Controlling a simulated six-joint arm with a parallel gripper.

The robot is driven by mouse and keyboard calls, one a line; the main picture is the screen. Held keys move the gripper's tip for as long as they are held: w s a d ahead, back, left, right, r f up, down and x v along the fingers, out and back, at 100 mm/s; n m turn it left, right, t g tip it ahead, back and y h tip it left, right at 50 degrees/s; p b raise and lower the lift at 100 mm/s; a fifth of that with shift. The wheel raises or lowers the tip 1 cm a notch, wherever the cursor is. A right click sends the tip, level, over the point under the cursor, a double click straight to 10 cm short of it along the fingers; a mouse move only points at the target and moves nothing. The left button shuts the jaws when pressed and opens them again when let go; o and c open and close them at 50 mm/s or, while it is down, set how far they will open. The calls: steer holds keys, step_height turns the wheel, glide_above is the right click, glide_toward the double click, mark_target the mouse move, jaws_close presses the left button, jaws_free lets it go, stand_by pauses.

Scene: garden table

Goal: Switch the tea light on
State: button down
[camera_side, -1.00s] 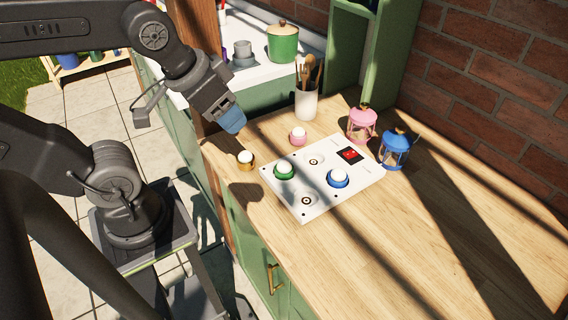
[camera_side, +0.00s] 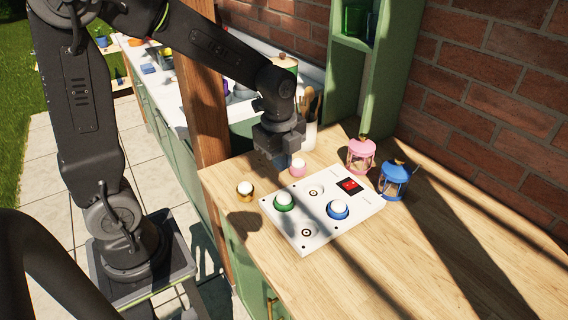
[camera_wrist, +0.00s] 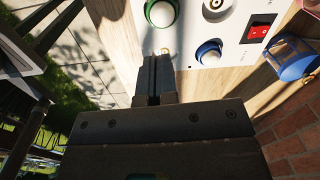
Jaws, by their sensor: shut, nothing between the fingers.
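A white board (camera_side: 318,232) lies on the wooden table with a red rocker switch (camera_side: 349,185), also in the wrist view (camera_wrist: 260,31). A green-ringed tea light (camera_side: 284,201) and a blue-ringed tea light (camera_side: 338,209) sit on the board; both show in the wrist view, green (camera_wrist: 162,13) and blue (camera_wrist: 208,54). A gold tea light (camera_side: 245,189) and a pink tea light (camera_side: 297,169) stand on the table off the board. My gripper (camera_side: 281,168) is shut and empty, beside the pink tea light in the picture; its fingers show in the wrist view (camera_wrist: 154,60).
A pink lantern (camera_side: 361,157) and a blue lantern (camera_side: 395,183) stand at the board's right. A utensil cup (camera_side: 311,135) stands behind the gripper. A brick wall and a green shelf (camera_side: 346,75) bound the back. The table's front right is clear.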

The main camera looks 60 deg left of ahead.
mark_target(284, 194)
steer(key=shift+w+a+f+m+g, duration=0.15)
steer(key=shift+w+f+m, duration=0.1)
steer(key=shift+f+m, duration=0.25)
steer(key=shift+w+f+m+g, duration=0.15)
steer(key=shift+w+f+m, duration=0.1)
steer(key=shift+f+m, duration=0.25)
steer(key=shift+f, duration=2.85)
steer(key=shift+f, duration=0.8)
steer(key=shift+r, duration=4.05)
